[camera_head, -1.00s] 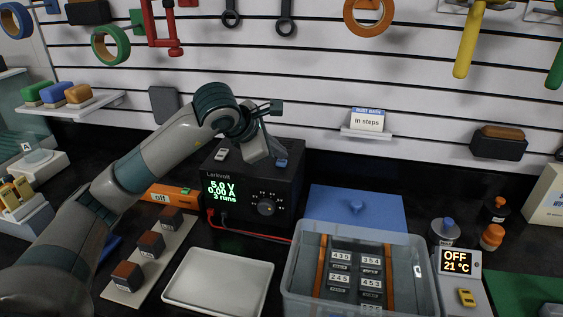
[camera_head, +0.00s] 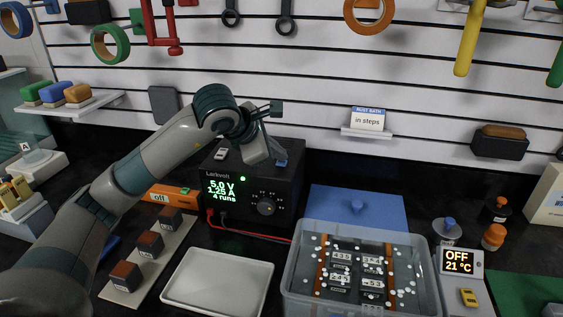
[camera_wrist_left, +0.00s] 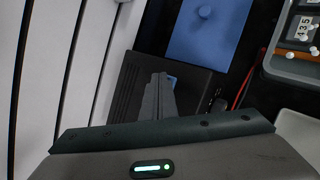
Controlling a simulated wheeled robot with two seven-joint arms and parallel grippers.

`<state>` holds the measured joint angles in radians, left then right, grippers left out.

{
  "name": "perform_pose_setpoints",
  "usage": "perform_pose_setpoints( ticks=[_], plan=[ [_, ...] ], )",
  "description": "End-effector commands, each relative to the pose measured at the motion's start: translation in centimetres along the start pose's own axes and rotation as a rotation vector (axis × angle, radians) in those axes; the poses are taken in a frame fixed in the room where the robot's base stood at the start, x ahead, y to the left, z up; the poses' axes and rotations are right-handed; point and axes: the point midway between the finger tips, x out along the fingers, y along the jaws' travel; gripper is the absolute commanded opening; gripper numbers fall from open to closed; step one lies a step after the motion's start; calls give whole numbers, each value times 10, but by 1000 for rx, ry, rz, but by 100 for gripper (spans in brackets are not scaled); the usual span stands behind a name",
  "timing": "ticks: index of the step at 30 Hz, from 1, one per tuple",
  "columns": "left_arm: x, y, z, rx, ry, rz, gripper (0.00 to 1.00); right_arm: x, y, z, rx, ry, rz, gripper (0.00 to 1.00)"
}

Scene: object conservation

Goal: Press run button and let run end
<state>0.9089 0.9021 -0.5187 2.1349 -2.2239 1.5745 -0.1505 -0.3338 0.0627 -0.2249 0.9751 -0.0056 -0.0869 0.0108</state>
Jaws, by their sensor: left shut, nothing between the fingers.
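The black Larkvolt power supply (camera_head: 240,208) stands at the back centre. Its display reads 5.0 V, 1.25 A and 4 runs, and a green light is lit on its front. My left gripper (camera_head: 279,157) is shut and empty, its fingertips at the blue run button (camera_head: 282,163) on top of the supply. In the left wrist view the fingers (camera_wrist_left: 161,80) point down at the button, which shows partly beside them (camera_wrist_left: 172,82). The clear tank (camera_head: 296,280) holds several numbered plates between orange bars, with white bubbles among them. My right gripper is not in view.
An empty white tray (camera_head: 218,284) lies in front of the supply. A strip with several brown-topped blocks (camera_head: 148,244) is to its left. A blue lid (camera_head: 340,210) lies behind the tank. A unit reading OFF, 21 °C (camera_head: 457,262) stands right of the tank.

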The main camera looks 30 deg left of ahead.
Motion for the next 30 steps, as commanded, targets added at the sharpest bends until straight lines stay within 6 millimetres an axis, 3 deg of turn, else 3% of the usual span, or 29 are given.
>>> perform_pose_setpoints(
  ticks=[30],
  plan=[
    [-11, 8, 8, 0, 1, -1, 0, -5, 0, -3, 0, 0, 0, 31]
  ],
)
